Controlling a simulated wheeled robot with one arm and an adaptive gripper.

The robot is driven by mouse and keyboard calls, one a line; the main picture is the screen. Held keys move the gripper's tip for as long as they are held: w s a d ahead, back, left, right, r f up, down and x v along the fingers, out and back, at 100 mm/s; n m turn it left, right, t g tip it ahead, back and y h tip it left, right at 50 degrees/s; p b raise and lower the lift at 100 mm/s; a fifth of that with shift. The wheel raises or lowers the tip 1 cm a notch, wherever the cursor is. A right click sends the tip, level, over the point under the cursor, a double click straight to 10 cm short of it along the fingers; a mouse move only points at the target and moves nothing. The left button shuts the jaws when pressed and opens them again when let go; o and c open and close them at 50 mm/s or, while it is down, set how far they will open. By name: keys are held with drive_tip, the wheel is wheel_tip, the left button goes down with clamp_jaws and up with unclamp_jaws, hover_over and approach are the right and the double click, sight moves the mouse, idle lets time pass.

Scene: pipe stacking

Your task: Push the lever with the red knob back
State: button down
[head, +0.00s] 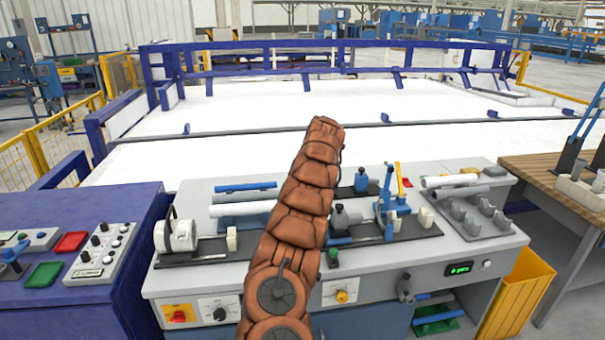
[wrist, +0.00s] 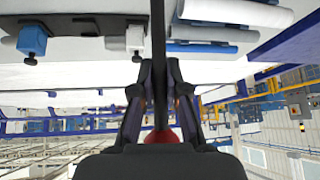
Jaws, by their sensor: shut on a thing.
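The lever is a thin dark rod (wrist: 158,30) that runs down the middle of the wrist view between the two fingers. Its red knob (wrist: 161,136) shows partly at the base of the fingers, close to the palm. My gripper (wrist: 159,68) is shut on the lever, with a finger on each side of the rod. In the head view my brown padded arm reaches over the grey workbench (head: 505,245) and hides the gripper, the lever and its knob. How far the lever tilts cannot be told.
On the bench, a white roll fixture (head: 178,236) stands left of my arm and a blue clamp fixture (head: 388,205) stands right. Grey and white pipes (head: 450,181) lie at the right. A blue console (head: 60,310) adjoins on the left and a wooden table (head: 550,175) on the right.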

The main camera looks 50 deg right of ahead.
drive_tip(key=shift+w+r, duration=0.1)
drive_tip(key=shift+w, duration=0.05)
drive_tip(key=c, duration=1.2)
unclamp_jaws()
drive_tip(key=shift+s+a+r, duration=0.15)
drive_tip(key=shift+s+r, duration=0.15)
drive_tip(key=shift+r, duration=0.1)
drive_tip(key=shift+v, duration=5.4)
drive_tip(key=shift+s+f, duration=0.1)
